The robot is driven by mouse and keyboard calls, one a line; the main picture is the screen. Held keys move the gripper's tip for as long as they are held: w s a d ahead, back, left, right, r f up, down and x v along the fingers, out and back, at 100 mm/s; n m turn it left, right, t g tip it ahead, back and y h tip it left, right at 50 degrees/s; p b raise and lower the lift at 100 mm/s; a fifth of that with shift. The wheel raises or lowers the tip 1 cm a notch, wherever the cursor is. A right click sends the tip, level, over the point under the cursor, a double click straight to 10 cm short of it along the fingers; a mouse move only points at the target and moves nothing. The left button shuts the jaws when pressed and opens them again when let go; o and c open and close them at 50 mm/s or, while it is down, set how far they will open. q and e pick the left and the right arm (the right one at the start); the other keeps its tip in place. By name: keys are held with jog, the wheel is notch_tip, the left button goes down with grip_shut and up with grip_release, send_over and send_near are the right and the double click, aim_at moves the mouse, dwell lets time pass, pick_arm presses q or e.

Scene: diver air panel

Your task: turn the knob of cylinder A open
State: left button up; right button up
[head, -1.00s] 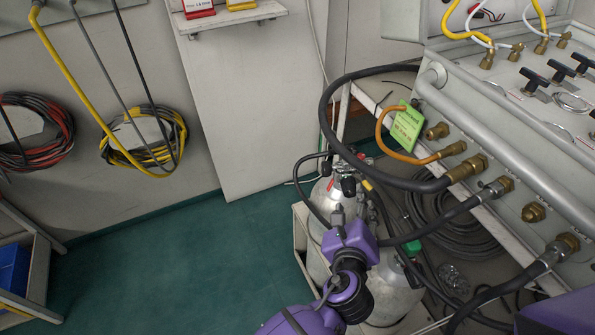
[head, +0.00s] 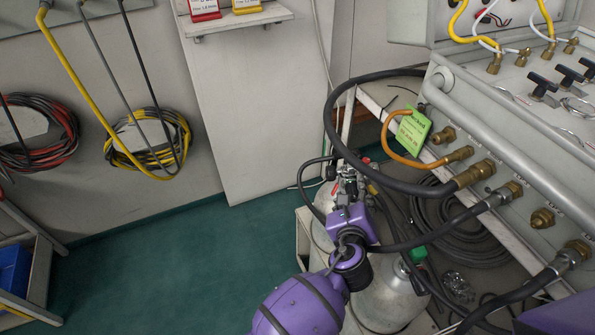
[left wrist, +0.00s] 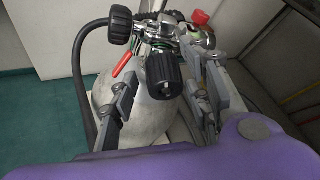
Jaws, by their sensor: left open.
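A pale grey cylinder (left wrist: 135,95) shows in the left wrist view, with a metal valve and a black ribbed knob (left wrist: 164,72) on it. In the head view this cylinder (head: 321,232) stands at the left of the rack, partly behind my gripper; no letter on it is readable. My left gripper (head: 345,187) is at the valve, pointing away from the head camera. In the left wrist view its open fingers (left wrist: 168,88) stand either side of the knob, with gaps visible; contact is not visible. My right gripper is not in view.
Another grey cylinder (head: 390,298) stands nearer, beside my left wrist. A black hose (head: 328,115) loops above the valve area. The grey panel (head: 490,125) with brass fittings is at right; a green tag (head: 413,128) hangs there. The green floor (head: 190,260) is clear at left.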

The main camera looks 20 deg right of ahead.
pick_arm(q)
jog(key=shift+c, duration=0.5)
jog(key=c, duration=0.9)
jog(key=shift+f, duration=0.1)
jog(key=shift+c, duration=0.2)
jog(key=shift+a+f, duration=0.1)
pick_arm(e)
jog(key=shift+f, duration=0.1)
